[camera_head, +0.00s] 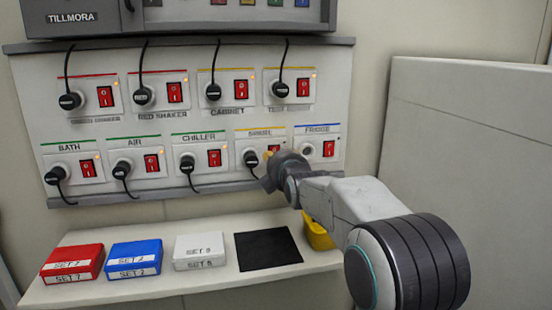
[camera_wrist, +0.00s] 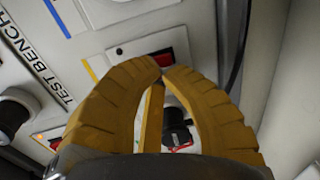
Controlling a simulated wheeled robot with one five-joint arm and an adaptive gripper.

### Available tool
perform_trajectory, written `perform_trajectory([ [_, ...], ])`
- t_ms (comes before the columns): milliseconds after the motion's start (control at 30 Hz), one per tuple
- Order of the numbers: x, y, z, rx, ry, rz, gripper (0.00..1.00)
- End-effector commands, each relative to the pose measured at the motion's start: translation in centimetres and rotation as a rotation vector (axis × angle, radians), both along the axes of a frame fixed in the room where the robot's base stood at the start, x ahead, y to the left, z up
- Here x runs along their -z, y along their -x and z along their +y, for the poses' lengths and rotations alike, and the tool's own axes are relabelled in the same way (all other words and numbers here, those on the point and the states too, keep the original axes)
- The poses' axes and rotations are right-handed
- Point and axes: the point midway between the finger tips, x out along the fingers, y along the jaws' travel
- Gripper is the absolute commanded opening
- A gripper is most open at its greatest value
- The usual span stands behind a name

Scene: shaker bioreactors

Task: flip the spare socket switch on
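My gripper (camera_head: 267,156) is at the lower row of the wall socket panel, by the yellow-striped socket plate (camera_head: 245,140), whose label is hard to read. A black plug (camera_head: 251,158) sits in that socket. Its red switch (camera_head: 273,149) is partly hidden by my gripper. In the wrist view my yellow fingers (camera_wrist: 162,70) are closed together at the tips, with nothing seen between them, over the lower edge of a red switch (camera_wrist: 158,60). Contact and the switch's position cannot be told. A dark plug (camera_wrist: 177,130) shows between the fingers.
The CHILLER switch (camera_head: 214,158) is left. Below, a shelf holds red (camera_head: 72,262), blue (camera_head: 134,258) and white (camera_head: 199,250) boxes, a black mat (camera_head: 267,249) and a yellow bin (camera_head: 319,235).

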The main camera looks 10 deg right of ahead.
Motion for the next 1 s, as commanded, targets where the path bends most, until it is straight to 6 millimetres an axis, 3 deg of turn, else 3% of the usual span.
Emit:
perform_trajectory([
  [567,0.2,-0.5,0.0,0.000,0.000,-0.003,0.00],
  [1000,1.1,-1.4,0.0,0.000,0.000,-0.144,0.00],
])
